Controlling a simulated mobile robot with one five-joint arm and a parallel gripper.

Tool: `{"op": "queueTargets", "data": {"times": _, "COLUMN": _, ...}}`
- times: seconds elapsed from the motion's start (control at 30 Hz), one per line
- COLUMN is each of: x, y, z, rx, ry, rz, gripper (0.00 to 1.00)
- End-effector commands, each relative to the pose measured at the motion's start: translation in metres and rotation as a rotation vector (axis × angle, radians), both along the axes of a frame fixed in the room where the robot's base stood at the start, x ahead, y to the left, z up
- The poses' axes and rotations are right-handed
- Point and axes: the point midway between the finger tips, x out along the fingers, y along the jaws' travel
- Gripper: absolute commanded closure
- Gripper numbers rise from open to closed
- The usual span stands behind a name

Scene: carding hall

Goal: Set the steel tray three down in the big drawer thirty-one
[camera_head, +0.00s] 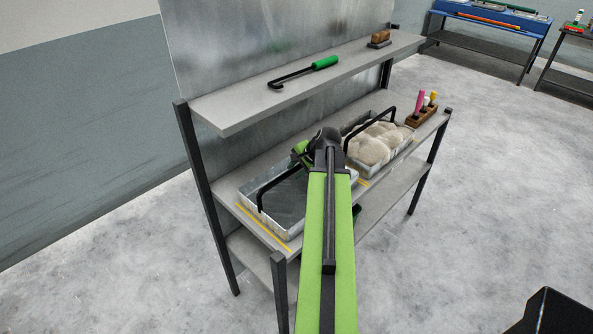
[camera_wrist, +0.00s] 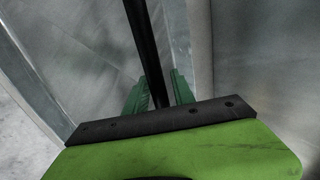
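An empty, shallow steel tray (camera_head: 283,234) with a black bar handle (camera_head: 280,183) sits on the middle shelf in the head view. A second steel tray (camera_head: 372,175), filled with pale fluffy wool, stands to its right. No number is readable on either. My gripper (camera_head: 301,150) is at the far end of the empty tray's handle, partly hidden by my arm. In the wrist view, a black bar (camera_wrist: 143,35) runs between my gripper's green fingers (camera_wrist: 160,92); whether they press on it is unclear. No drawer is recognisable in view.
The upper shelf (camera_head: 240,110) overhangs the trays and holds a green-handled hook tool (camera_head: 305,72) and a brush (camera_head: 380,39). A wooden block (camera_head: 421,116) with coloured pegs stands at the right end. Dark posts edge the rack. A blue table (camera_head: 490,20) stands far right; the floor between is clear.

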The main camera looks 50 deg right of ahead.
Motion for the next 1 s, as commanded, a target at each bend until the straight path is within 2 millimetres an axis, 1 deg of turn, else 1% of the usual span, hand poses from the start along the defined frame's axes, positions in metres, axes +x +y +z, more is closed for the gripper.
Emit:
{"op": "queueTargets", "data": {"times": 0.33, "x": 0.0, "y": 0.0, "z": 0.001, "rx": -0.001, "ry": 0.0, "rz": 0.001, "gripper": 0.62}}
{"op": "queueTargets", "data": {"times": 0.47, "x": -0.002, "y": 0.001, "z": 0.009, "rx": 0.0, "ry": 0.0, "rz": 0.0, "gripper": 0.62}}
{"op": "queueTargets", "data": {"times": 0.57, "x": -0.009, "y": 0.002, "z": 0.023, "rx": 0.0, "ry": 0.0, "rz": 0.0, "gripper": 0.62}}
{"op": "queueTargets", "data": {"times": 0.9, "x": -0.053, "y": 0.006, "z": 0.093, "rx": 0.001, "ry": 0.0, "rz": -0.001, "gripper": 0.62}}
{"op": "queueTargets", "data": {"times": 1.0, "x": -0.062, "y": 0.006, "z": 0.104, "rx": -0.001, "ry": 0.0, "rz": 0.001, "gripper": 0.62}}
